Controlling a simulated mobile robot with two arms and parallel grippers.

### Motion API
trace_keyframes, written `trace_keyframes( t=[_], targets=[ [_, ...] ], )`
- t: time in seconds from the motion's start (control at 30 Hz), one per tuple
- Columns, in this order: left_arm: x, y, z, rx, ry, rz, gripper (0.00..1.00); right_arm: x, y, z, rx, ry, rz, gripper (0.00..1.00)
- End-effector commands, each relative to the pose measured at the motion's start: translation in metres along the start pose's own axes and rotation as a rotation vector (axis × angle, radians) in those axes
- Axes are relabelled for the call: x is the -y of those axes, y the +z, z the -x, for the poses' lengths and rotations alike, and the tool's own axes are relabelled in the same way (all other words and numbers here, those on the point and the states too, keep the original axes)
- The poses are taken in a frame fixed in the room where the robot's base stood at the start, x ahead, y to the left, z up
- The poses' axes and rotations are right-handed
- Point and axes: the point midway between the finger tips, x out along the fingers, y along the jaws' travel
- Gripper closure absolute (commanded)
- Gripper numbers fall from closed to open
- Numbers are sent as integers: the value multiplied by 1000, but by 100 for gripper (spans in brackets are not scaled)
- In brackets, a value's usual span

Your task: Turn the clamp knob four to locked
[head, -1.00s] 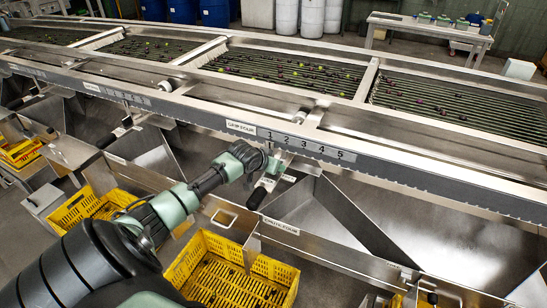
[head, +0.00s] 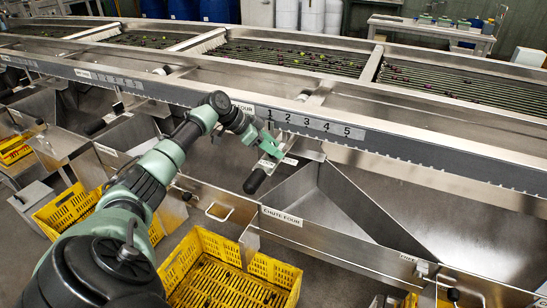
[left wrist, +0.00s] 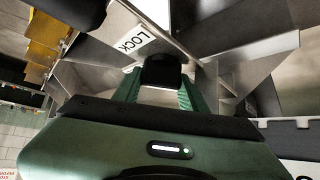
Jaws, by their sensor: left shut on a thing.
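My left gripper (head: 271,149) is at the front rail of the sizer, just below the number scale (head: 312,125) and its partly covered label ending in FOUR. In the left wrist view its two green fingers (left wrist: 160,88) are closed on the sides of a dark knob (left wrist: 162,70). The knob is hidden behind the gripper in the head view. A white LOCK label (left wrist: 134,40) is beside the knob, up and left of it in the wrist view. The knob's pointer direction cannot be made out. My right gripper is not in view.
A black handle (head: 254,181) hangs just below the gripper, close to it. The steel chute four (head: 310,205) opens to the right, with its label (head: 282,216) in front. A yellow crate (head: 272,268) is below. Rollers with small fruit lie behind the rail.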

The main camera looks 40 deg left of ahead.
Motion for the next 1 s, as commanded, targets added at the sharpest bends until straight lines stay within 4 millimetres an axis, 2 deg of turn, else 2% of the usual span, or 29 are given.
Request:
trace_keyframes(
  t=[0.03, 0.3, 0.87, 0.9, 0.97, 1.0],
  targets=[
    [2, 1, -2, -6, 17, -18, 99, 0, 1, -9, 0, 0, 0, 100],
    [1, 0, 0, -2, 91, -94, 99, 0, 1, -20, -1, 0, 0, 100],
    [0, 0, 0, 3, 113, -115, 99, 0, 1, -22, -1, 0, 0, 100],
    [0, 0, 0, 3, 113, -115, 53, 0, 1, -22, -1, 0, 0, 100],
    [0, 0, 0, 3, 113, -115, 36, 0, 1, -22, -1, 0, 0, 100],
    [0, 0, 0, 3, 113, -115, 36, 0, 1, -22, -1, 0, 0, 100]
  ],
)
